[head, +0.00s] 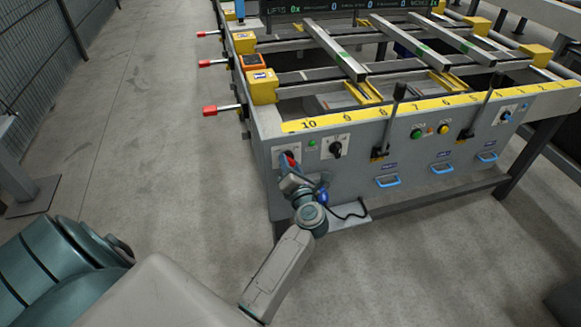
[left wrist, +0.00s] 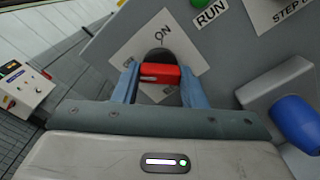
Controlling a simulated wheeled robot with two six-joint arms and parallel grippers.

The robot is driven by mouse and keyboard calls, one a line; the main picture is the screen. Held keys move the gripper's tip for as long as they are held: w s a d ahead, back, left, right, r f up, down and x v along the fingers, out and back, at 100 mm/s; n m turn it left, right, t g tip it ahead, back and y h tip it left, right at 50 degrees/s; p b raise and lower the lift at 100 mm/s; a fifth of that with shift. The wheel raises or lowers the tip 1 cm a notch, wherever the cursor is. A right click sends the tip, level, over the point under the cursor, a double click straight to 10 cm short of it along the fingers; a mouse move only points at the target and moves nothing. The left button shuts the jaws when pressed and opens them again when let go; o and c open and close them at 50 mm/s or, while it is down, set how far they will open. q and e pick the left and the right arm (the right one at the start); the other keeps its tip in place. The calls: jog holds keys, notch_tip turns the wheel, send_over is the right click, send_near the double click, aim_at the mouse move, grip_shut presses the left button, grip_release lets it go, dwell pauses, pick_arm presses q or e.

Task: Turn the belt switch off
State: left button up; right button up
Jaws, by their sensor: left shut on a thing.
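The belt switch is a red handle on a dark round base (left wrist: 160,56), on a white plate (left wrist: 128,53) marked ON on the grey front panel. In the left wrist view the red handle (left wrist: 158,73) lies crosswise between the two blue fingers of my left gripper (left wrist: 158,88). The fingers are shut on it. In the head view the red handle (head: 290,160) shows at the panel's left end, with my left gripper (head: 291,174) at it. The handle's exact setting is hard to tell. My right gripper is not in view.
Right of the switch are a green button (head: 311,143) and a black selector (head: 336,150). Black levers (head: 386,125) and blue handles (head: 388,181) stick out farther right. Floor is clear at left.

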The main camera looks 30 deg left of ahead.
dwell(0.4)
pick_arm(q)
jog(key=o, duration=1)
jog(key=shift+d, duration=0.1)
